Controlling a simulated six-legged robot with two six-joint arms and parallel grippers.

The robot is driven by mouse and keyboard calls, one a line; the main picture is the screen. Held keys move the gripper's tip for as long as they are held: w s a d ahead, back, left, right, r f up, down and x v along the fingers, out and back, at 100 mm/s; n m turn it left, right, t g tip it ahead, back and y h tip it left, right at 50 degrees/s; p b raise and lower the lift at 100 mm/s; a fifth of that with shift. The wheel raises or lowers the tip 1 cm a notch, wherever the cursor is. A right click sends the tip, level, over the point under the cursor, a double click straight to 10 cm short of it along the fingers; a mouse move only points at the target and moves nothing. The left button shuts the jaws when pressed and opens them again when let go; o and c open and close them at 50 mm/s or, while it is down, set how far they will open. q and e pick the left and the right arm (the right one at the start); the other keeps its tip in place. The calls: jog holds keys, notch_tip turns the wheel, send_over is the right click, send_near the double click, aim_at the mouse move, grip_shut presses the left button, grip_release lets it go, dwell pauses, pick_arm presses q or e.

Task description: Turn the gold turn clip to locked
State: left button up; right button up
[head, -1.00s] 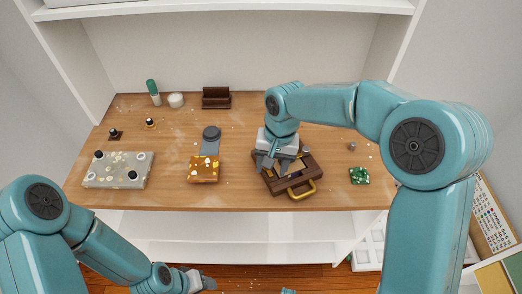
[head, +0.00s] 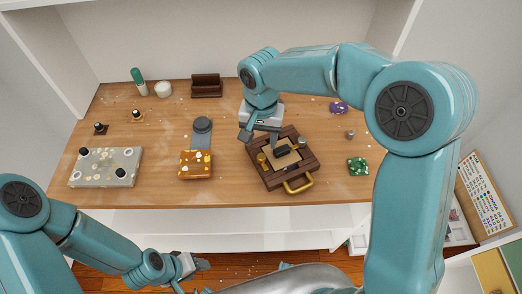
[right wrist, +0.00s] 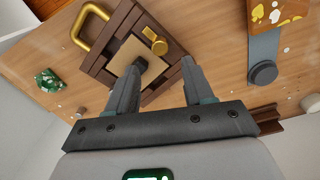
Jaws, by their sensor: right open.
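The gold turn clip (head: 262,158) sits on the left side of a dark wooden frame box (head: 270,178). In the right wrist view the clip (right wrist: 155,41) shows as a round knob with a short lobe, beyond and between my fingertips and apart from them. I cannot tell from its angle whether it is locked. My right gripper (head: 260,138) is open and empty at the back left of the box; its two fingers are spread in the right wrist view (right wrist: 161,66). My left gripper (head: 200,264) is low in front of the table; its jaw state is unclear.
The box has a gold handle (head: 299,184), a silver clip (head: 302,142) and a black piece (head: 282,150) in its middle. An amber block (head: 196,164), grey scraper (head: 202,126), speckled slab (head: 106,167) and green piece (head: 357,166) lie around it.

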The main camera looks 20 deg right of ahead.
aim_at(261, 156)
notch_tip(261, 156, down, 6)
jog(key=shift+s+f, duration=0.1)
jog(key=shift+s, duration=0.05)
jog(key=shift+f, duration=0.4)
grip_shut()
